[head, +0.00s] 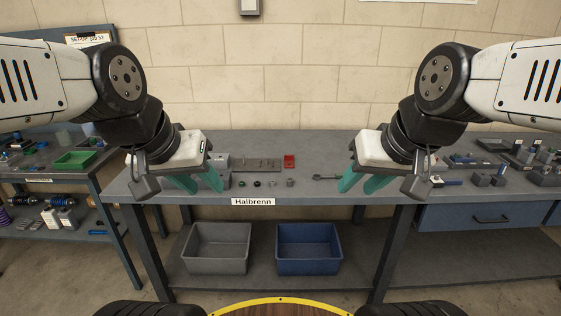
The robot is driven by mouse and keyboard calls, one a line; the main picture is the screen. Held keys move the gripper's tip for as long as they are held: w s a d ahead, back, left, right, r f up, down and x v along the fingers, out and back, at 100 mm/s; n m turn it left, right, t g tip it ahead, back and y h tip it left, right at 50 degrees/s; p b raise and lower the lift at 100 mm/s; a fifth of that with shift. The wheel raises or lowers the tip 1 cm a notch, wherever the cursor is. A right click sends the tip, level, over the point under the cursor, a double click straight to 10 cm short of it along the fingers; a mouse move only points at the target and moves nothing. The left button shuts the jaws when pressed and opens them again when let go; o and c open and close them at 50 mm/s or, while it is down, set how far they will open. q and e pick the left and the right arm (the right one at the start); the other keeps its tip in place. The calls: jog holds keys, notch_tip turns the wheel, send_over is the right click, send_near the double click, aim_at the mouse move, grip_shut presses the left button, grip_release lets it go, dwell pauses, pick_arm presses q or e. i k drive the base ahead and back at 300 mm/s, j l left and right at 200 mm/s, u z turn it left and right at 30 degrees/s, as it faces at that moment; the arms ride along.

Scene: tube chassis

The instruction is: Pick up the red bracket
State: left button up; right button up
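Neither gripper touches the bracket.
A flat grey plate (256,164) lies left of the bracket. Several small round parts (257,184) and a wrench-like tool (326,177) lie nearer the front. Grey blocks (219,160) stand near my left gripper. A grey bin (218,247) and a blue bin (307,248) sit on the lower shelf.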

aim_at(289, 159)
jog(key=i+j, duration=0.25)
jog(key=i, duration=0.2)
jog(key=i+j, duration=0.25)
jog(key=i, duration=0.2)
jog(key=i+j, duration=0.25)
jog(key=i, duration=0.2)
jog(key=z, duration=0.05)
